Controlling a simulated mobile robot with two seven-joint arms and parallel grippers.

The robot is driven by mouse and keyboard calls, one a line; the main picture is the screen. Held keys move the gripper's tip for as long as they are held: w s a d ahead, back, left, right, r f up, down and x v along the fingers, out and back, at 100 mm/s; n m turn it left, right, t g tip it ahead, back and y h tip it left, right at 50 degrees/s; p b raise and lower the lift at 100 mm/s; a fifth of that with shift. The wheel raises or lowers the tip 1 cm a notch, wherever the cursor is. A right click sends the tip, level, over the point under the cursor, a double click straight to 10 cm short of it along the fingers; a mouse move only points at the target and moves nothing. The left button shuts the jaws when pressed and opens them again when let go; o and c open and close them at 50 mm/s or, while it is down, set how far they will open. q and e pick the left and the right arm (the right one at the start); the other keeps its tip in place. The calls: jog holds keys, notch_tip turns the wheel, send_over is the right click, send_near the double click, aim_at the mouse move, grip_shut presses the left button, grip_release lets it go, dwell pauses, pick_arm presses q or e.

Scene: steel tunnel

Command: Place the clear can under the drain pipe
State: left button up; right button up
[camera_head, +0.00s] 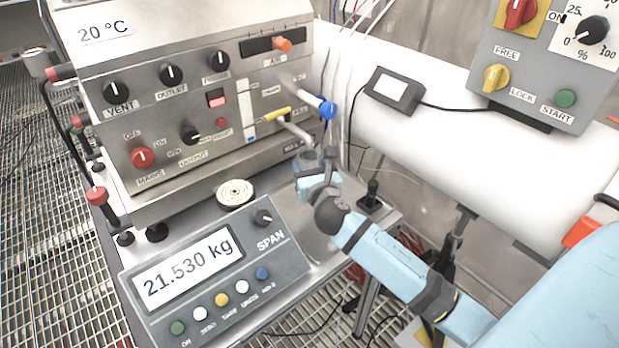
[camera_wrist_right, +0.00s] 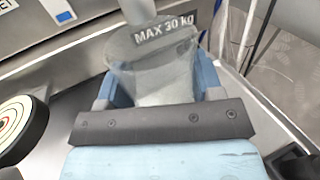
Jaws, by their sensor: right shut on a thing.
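The clear can (camera_wrist_right: 155,80) is see-through and grey, and shows between the two blue fingers of my right gripper (camera_wrist_right: 158,85) in the right wrist view. The gripper is shut on it. The drain pipe (camera_head: 297,131), with a yellow-handled valve, comes out of the steel machine's front and bends down toward the can in the head view. In the wrist view the pipe (camera_wrist_right: 142,12) shows just above the can's mouth. My right gripper (camera_head: 318,185) is over the scale's steel plate, and it hides most of the can in the head view. My left gripper is not in view.
The scale display (camera_head: 188,273) reads 21.530 kg. A round target disc (camera_head: 235,193) lies on the plate left of my gripper. The steel machine (camera_head: 190,90) with knobs stands behind. A white tube (camera_head: 440,130) and grey control box (camera_head: 545,70) are at right.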

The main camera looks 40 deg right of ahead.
notch_tip(320, 180, down, 4)
jog(key=shift+w+r+b, duration=0.1)
jog(key=shift+r+b, duration=0.1)
jog(key=shift+b, duration=0.6)
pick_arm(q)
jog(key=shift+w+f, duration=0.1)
pick_arm(e)
jog(key=o, duration=1)
jog(key=shift+f, duration=0.1)
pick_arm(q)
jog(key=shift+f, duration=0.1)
pick_arm(e)
jog(key=shift+r, duration=0.25)
pick_arm(q)
jog(key=shift+p, duration=0.4)
pick_arm(e)
jog(key=v, duration=1.2)
